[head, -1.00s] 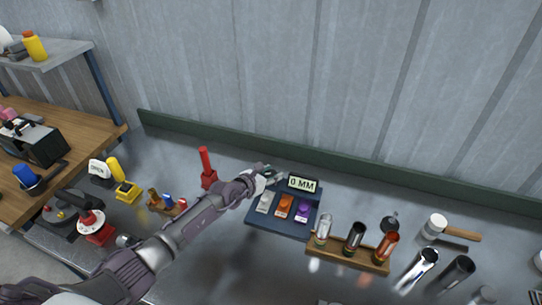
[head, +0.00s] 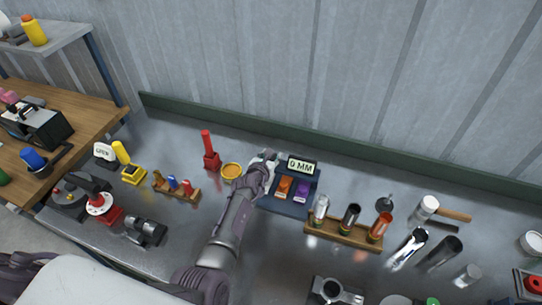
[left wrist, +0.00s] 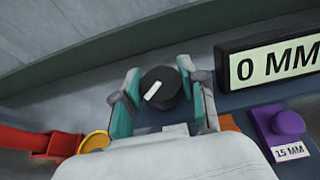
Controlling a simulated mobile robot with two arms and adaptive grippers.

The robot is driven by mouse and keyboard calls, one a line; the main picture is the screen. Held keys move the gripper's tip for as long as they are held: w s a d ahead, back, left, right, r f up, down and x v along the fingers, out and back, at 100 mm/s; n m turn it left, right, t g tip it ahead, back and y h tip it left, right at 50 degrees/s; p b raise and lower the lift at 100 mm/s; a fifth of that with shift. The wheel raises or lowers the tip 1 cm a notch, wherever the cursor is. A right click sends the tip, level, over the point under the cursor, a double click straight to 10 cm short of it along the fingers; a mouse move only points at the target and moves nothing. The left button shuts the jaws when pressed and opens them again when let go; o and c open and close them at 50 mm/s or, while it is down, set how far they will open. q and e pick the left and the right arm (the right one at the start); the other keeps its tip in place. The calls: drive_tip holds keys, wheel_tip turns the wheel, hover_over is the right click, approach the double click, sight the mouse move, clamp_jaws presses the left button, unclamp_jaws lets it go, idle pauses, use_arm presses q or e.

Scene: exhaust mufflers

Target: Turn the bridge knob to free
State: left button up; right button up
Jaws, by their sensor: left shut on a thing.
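The black round bridge knob (left wrist: 168,97) with a white pointer mark sits between the teal fingers of my left gripper (left wrist: 162,92) in the left wrist view. The pointer slants up to the right. My left gripper is shut on the knob. In the head view, my left gripper (head: 268,160) is at the back left of the dark blue base (head: 285,207) and covers the knob. The display (head: 301,166) beside it reads 0 MM. It also shows in the left wrist view (left wrist: 272,64). My right gripper is not in view.
An orange block (head: 283,186) and a purple block (head: 302,189) sit on the base; the purple one's label reads 15 MM in the wrist view. A yellow ring (head: 232,171) and a red post (head: 210,155) stand left. A wooden rack (head: 340,235) holds cylinders at right.

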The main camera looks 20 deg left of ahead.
use_arm(q)
drive_tip(key=o, duration=1.2)
drive_tip(key=shift+c, duration=0.2)
